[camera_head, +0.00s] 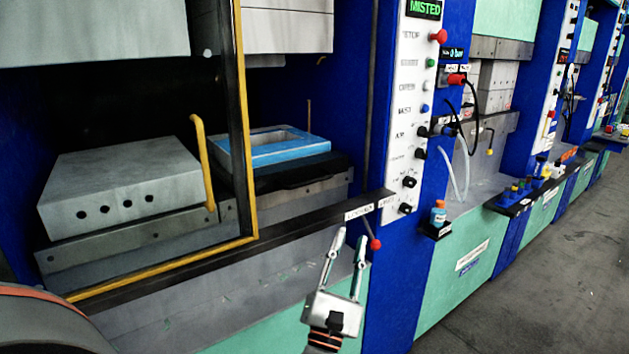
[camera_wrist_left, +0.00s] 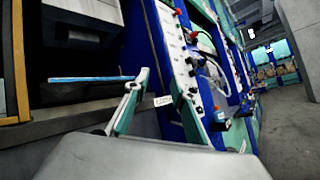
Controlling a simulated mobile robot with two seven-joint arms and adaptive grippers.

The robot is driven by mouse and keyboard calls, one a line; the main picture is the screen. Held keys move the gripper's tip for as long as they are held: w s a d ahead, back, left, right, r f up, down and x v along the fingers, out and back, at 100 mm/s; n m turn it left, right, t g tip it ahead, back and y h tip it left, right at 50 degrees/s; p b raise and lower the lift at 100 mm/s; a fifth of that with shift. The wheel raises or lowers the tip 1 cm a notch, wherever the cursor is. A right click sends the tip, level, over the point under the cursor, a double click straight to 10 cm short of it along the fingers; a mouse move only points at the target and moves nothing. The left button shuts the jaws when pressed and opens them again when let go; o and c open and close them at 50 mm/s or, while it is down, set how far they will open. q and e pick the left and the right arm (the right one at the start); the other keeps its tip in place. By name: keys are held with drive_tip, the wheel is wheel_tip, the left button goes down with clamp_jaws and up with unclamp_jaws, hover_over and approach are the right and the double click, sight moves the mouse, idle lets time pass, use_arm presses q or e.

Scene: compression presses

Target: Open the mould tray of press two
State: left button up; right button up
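The nearest press has a blue-topped mould tray (camera_head: 285,152) with a rectangular opening, on a dark plate inside its bay. In the left wrist view, a thin blue edge (camera_wrist_left: 90,79) shows in the bay. A lever with a red ball knob (camera_head: 375,244) hangs at the bay's front right, below a small white label. My left gripper (camera_head: 351,237) is open and empty, pointing up in front of the bay's lower edge, with the knob just right of its fingertips. Its spread fingers also show in the left wrist view (camera_wrist_left: 190,108). My right gripper is not in view. I cannot read a press number.
A grey block with several holes (camera_head: 125,185) sits left of the tray. A yellow-edged guard frame (camera_head: 243,120) stands before the bay. A white control panel (camera_head: 412,100) with buttons and knobs is to the right. Further presses and clear floor (camera_head: 560,270) lie beyond.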

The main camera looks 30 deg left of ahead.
sight(314, 182)
use_arm(q)
drive_tip(key=w+a+r+n+g+y, duration=0.1)
drive_tip(key=w+a+n+g+y, duration=0.1)
drive_tip(key=n, duration=0.7)
drive_tip(key=w+a+r+n+g+y, duration=0.2)
drive_tip(key=a+n+g+y, duration=0.2)
drive_tip(key=n, duration=0.5)
drive_tip(key=w+a+r+n+g+y, duration=0.2)
drive_tip(key=a+n+g+y, duration=0.1)
drive_tip(key=n, duration=0.6)
drive_tip(key=shift+a, duration=0.85)
drive_tip(key=shift+w+a+n+g, duration=0.15)
drive_tip(key=shift+w+n+g, duration=0.2)
drive_tip(key=shift+n, duration=0.45)
drive_tip(key=shift+w+a+f+n+g, duration=0.1)
drive_tip(key=shift+a+n+g, duration=0.05)
drive_tip(key=shift+n+g, duration=0.15)
drive_tip(key=shift+w+a+p, duration=0.25)
drive_tip(key=shift+w+p, duration=0.05)
drive_tip(key=shift+p, duration=0.05)
drive_tip(key=p+x, duration=0.1)
drive_tip(key=x, duration=0.5)
drive_tip(key=shift+w+a, duration=0.25)
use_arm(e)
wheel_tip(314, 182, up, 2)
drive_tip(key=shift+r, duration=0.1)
